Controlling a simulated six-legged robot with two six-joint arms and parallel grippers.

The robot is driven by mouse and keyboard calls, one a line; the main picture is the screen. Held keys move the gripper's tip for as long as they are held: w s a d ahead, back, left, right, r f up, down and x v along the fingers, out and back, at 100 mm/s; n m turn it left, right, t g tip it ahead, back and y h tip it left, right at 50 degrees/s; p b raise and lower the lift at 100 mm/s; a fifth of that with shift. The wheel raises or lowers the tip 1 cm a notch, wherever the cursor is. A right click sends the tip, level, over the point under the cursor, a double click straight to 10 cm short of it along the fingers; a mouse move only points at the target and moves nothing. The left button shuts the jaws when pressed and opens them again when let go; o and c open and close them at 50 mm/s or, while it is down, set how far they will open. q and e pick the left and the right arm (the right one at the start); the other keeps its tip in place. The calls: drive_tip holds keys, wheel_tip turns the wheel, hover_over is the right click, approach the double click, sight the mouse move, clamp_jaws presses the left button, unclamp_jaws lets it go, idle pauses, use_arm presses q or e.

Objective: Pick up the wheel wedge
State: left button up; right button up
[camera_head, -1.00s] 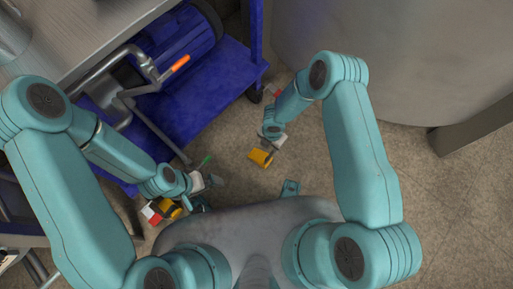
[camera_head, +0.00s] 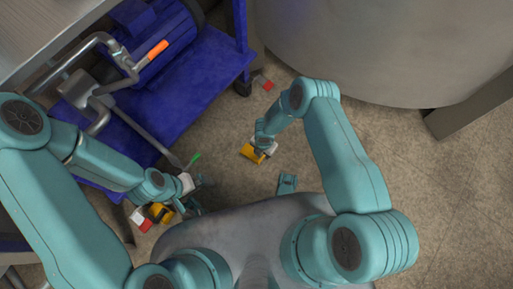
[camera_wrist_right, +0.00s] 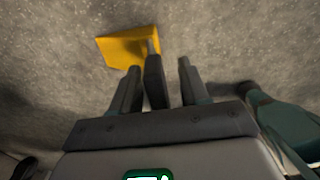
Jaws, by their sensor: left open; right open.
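A yellow wedge (camera_head: 250,154) lies on the floor, in front of the blue trolley and tank. My right gripper (camera_head: 268,150) is low beside it, its tips hard to make out in the head view. In the right wrist view the wedge (camera_wrist_right: 125,46) lies just beyond the fingertips of the open right gripper (camera_wrist_right: 160,70). A dark upright bar (camera_wrist_right: 154,82) shows between these fingers; whether it belongs to the wedge I cannot tell. My left gripper (camera_head: 201,188) is open near the floor at left. Another yellow thing (camera_head: 160,212) is partly hidden beside it.
The blue trolley (camera_head: 205,90) carries a pump and pipes at upper left. A large grey tank (camera_head: 370,50) stands at upper right. Red-and-white things lie by the trolley wheel (camera_head: 266,84) and at lower left (camera_head: 140,220). The floor at right is clear.

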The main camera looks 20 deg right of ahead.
drive_tip(key=shift+f, duration=0.55)
clamp_jaws()
